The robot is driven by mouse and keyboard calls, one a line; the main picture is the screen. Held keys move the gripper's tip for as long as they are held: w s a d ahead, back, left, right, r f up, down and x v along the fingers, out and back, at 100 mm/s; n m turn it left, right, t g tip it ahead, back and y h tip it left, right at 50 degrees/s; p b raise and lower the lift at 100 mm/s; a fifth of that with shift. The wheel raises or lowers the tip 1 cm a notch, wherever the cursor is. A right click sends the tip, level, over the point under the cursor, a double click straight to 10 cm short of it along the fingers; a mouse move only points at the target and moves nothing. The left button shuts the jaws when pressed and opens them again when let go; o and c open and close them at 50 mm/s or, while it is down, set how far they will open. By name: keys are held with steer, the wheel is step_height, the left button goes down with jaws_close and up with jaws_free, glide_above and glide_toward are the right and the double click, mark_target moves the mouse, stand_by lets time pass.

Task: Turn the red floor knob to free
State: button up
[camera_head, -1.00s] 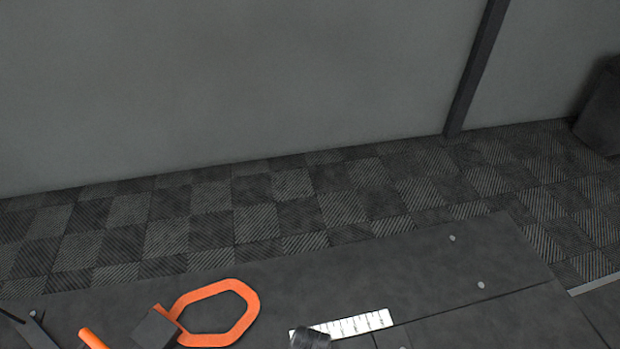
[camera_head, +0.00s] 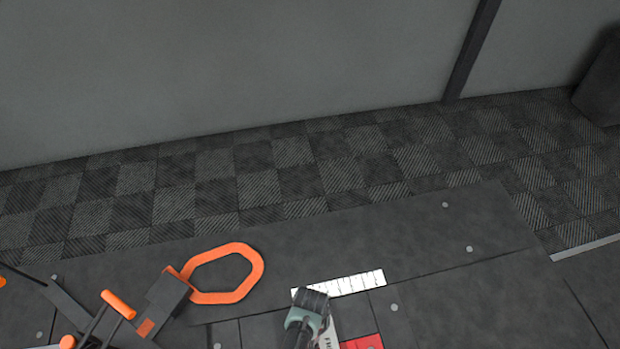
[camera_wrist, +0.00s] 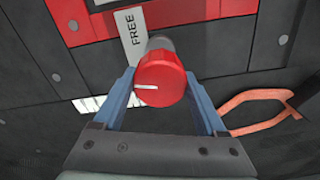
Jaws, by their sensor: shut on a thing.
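The red floor knob (camera_wrist: 162,78) shows in the wrist view between the blue fingers of my gripper (camera_wrist: 165,90), which is shut on it. A white pointer line on its face points left. A white label reading FREE (camera_wrist: 131,36) lies beside the knob, up and to the left. In the head view my gripper (camera_head: 312,304) is at the bottom centre, and the knob is hidden beneath it. Part of the label shows just right of the gripper.
A red plate (camera_head: 362,342) lies right of my gripper. A white ruled scale (camera_head: 352,284) is just behind it. An orange loop handle (camera_head: 253,277) and a ratchet strap-like tool (camera_head: 118,305) lie to the left. The dark floor plate at right is clear apart from bolts.

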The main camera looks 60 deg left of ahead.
steer(key=m+p, duration=0.1)
steer(key=m, duration=0.4)
steer(key=shift+m, duration=0.4)
stand_by(0.4)
steer(key=o, duration=1.3)
steer(key=shift+r, duration=0.1)
step_height(320, 180, up, 13)
steer(key=p, duration=0.9)
